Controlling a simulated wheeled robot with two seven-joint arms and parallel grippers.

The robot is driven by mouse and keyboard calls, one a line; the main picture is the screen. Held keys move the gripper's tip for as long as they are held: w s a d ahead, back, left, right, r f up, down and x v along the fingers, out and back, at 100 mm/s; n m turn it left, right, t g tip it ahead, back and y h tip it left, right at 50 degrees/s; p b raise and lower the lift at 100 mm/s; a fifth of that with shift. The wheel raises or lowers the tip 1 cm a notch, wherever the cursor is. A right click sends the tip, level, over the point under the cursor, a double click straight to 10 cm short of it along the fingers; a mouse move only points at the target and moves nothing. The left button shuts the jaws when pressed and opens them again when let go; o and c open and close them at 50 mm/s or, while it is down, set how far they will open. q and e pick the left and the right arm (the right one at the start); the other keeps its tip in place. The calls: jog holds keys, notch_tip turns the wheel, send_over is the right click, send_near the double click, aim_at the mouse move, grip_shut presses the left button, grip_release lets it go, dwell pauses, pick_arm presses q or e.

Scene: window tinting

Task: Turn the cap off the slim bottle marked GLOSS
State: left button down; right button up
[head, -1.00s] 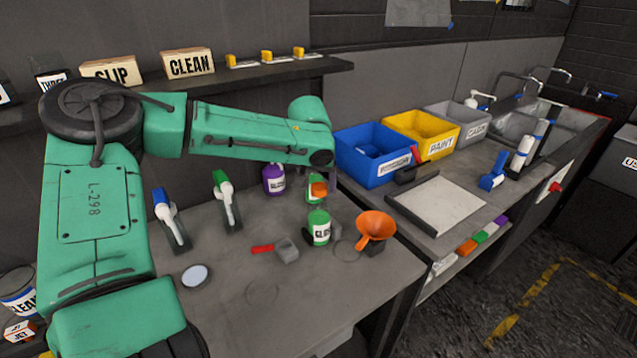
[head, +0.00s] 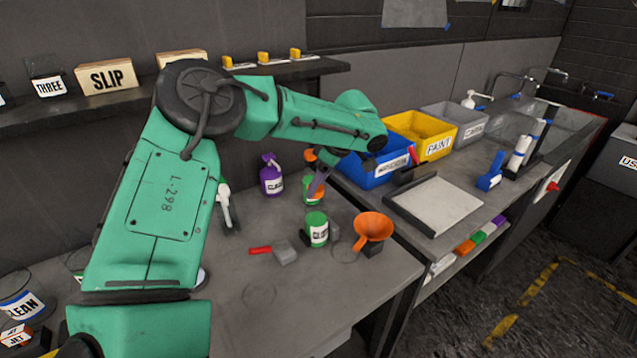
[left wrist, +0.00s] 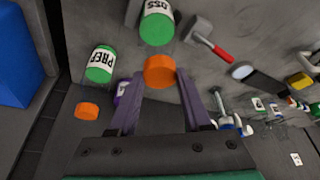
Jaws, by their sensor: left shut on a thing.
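The slim GLOSS bottle (head: 316,230) stands upright on the bench. It has a green lower part, a white label and an orange cap (head: 319,196). In the left wrist view its green body (left wrist: 157,22) shows a label ending in OSS, with the cap (left wrist: 160,70) between the fingertips. My left gripper (head: 319,186) reaches down from the upper right and is shut on the cap; its fingers (left wrist: 160,82) are either side of it. I cannot tell whether the cap is loose from the neck. My right gripper is not in view.
A red-handled scraper (head: 284,254) and orange funnel (head: 373,227) flank the GLOSS bottle. Bins, including a blue one (head: 365,168), stand right.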

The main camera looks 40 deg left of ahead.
pick_arm(q)
jog(key=shift+c, duration=1.7)
grip_release()
jog(key=shift+s+a+f, duration=0.1)
jog(key=shift+s, duration=0.15)
